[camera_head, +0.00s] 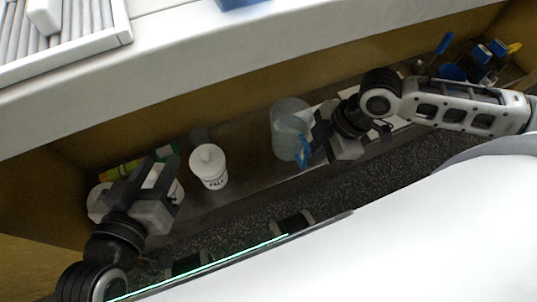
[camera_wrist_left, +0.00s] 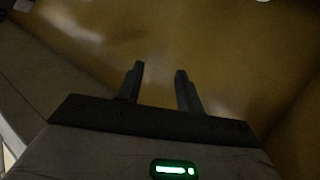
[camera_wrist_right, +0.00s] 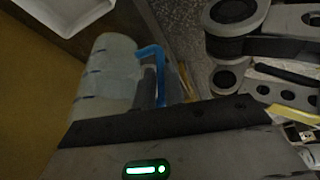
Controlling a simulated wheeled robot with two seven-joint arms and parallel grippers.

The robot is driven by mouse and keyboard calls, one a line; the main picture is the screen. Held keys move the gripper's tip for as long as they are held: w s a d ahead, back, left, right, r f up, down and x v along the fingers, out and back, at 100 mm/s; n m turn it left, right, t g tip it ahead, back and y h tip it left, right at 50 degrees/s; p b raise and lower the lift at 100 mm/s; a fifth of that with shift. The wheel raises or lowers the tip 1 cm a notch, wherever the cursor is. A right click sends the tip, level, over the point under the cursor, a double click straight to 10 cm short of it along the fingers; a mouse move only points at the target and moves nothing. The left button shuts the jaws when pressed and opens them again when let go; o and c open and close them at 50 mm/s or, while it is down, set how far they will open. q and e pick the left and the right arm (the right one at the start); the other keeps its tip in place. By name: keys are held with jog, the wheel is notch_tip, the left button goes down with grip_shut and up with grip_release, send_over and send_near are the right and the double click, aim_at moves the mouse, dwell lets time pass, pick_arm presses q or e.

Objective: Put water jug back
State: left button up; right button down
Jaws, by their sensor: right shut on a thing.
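The water jug (camera_head: 288,127) is a clear, pale jug with a blue handle. It stands upright on the metal shelf under the white counter in the head view. My right gripper (camera_head: 312,150) is at the jug's right side, shut on its blue handle. My left gripper (camera_head: 152,172) is open and empty at the left end of the shelf. In the left wrist view its two fingers (camera_wrist_left: 160,88) stand apart with nothing between them.
A white lidded tub (camera_head: 209,168) stands on the shelf between my left gripper and the jug. A green item (camera_head: 165,152) and a white container lie behind my left gripper. Blue and yellow tools (camera_head: 485,52) are at the far right. The white counter (camera_head: 250,50) overhangs the shelf.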

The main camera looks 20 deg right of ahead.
aim_at(277, 153)
jog(key=w+a+f, duration=0.1)
jog(key=w+a+f+b, duration=0.1)
jog(key=w+a, duration=0.1)
jog(key=shift+w+a+f, duration=0.1)
jog(key=shift+w, duration=0.15)
jog(key=f+b, duration=0.1)
jog(key=w+a+f+b, duration=0.1)
jog(key=w+a+f, duration=0.1)
jog(key=f, duration=0.1)
jog(key=shift+w+b, duration=0.2)
jog(key=shift+b, duration=0.2)
jog(key=shift+w+a+f+b, duration=0.35)
jog(key=shift+w+f, duration=0.1)
jog(key=shift+f, duration=0.1)
notch_tip(277, 153, down, 4)
jog(key=shift+w+a+r+b, duration=0.15)
jog(key=shift+r+b, duration=0.05)
jog(key=shift+b, duration=1.05)
pick_arm(q)
jog(key=d+r+n+t+h, duration=0.1)
jog(key=w+r+n+t+h, duration=0.1)
jog(key=shift+d+r+h, duration=0.4)
